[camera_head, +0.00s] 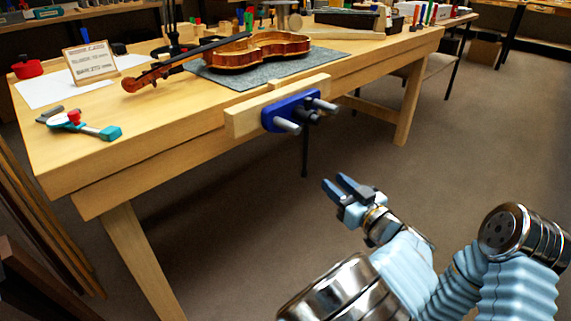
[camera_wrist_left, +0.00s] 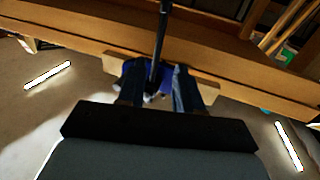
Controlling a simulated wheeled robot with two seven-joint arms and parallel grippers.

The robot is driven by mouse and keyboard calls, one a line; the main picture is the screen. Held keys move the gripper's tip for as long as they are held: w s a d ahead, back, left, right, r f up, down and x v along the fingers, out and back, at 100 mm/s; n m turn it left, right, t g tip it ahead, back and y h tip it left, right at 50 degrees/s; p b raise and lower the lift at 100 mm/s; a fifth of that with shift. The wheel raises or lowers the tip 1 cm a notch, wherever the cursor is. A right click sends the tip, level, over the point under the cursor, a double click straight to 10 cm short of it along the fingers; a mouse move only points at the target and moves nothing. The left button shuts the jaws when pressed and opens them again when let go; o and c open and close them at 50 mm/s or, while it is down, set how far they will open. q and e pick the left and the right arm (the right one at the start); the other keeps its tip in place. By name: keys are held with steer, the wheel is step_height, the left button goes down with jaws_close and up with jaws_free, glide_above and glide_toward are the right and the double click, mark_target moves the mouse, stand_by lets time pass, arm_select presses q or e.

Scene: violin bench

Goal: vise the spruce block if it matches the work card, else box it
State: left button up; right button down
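The vise (camera_head: 286,109) is on the bench's front edge, with a blue plate, metal bars and a pale wooden jaw (camera_head: 246,121). The blue plate also shows between my fingers in the left wrist view (camera_wrist_left: 131,69). The work card (camera_head: 92,62) stands in a wooden frame at the bench's left; its text is too small to read. I cannot pick out the spruce block for sure; a long pale wooden piece (camera_head: 347,19) lies at the back. My left gripper (camera_head: 338,184) is open and empty, in front of and below the vise. My right gripper is not in view.
A violin (camera_head: 262,52) lies on a grey mat (camera_head: 325,58). A teal clamp (camera_head: 98,130) and a red-lidded item (camera_head: 27,68) are at the left. A dark box (camera_head: 402,10) and several small tools stand at the back. The floor before the bench is clear.

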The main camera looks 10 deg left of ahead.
mark_target(304, 173)
arm_select(q)
steer(key=p+x, duration=0.1)
steer(key=x, duration=1.2)
steer(key=shift+w+a+f, duration=0.1)
steer(key=shift+w, duration=0.1)
jaws_close()
